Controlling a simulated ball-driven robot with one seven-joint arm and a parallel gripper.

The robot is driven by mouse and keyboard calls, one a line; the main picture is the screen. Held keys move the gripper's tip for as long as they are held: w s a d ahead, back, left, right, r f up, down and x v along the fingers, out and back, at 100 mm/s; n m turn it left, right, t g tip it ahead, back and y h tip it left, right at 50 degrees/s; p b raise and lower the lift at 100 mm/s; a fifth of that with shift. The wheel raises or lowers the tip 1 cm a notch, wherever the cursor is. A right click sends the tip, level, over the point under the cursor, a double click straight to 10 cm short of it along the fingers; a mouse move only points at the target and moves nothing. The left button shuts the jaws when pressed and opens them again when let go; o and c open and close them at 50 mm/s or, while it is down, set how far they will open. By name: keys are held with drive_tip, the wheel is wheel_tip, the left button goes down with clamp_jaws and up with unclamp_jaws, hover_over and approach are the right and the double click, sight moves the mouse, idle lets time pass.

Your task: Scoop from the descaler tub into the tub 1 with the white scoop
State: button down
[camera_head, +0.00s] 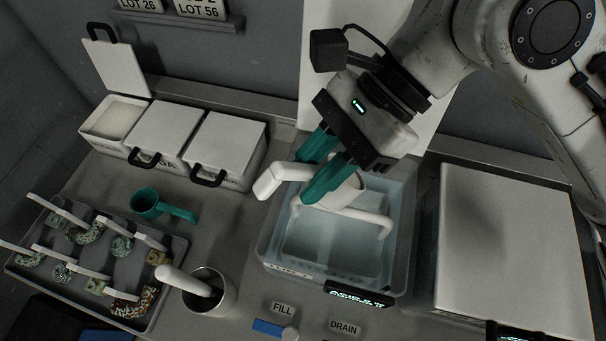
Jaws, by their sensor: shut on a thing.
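My gripper (308,178) has teal fingers and is shut on the white scoop (346,196). The scoop is over the left back part of an open, bluish see-through tub (268,246), whose front label seems to read tub 1. The scoop's pale block-like end (268,183) sticks out to the left, past the tub's rim. The fingers hide part of the scoop, and I cannot tell what it holds. At the back left stands an open white tub (91,131) with white powder (117,117) in it, its lid (116,68) raised. Its label is unreadable, so I cannot confirm that it is the descaler tub.
Two lidded white tubs (166,131) (228,143) stand beside the open one. A teal scoop (147,203), a grey cup (219,299) with a white-handled tool and a tray (178,250) of tagged items lie left. A large pale box (513,250) stands right.

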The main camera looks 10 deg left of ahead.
drive_tip(key=shift+w+d+r+g+y+p, duration=0.1)
drive_tip(key=shift+w+d+g+y+p, duration=0.55)
drive_tip(key=shift+g+y+p, duration=0.4)
drive_tip(key=shift+w+d+f+y, duration=0.15)
drive_tip(key=shift+f+y, duration=0.1)
drive_tip(key=shift+y, duration=0.1)
drive_tip(key=shift+w+d+f+g+y, duration=0.1)
drive_tip(key=shift+w+d+g+y, duration=0.25)
drive_tip(key=shift+g+y, duration=0.35)
drive_tip(key=shift+s, duration=0.1)
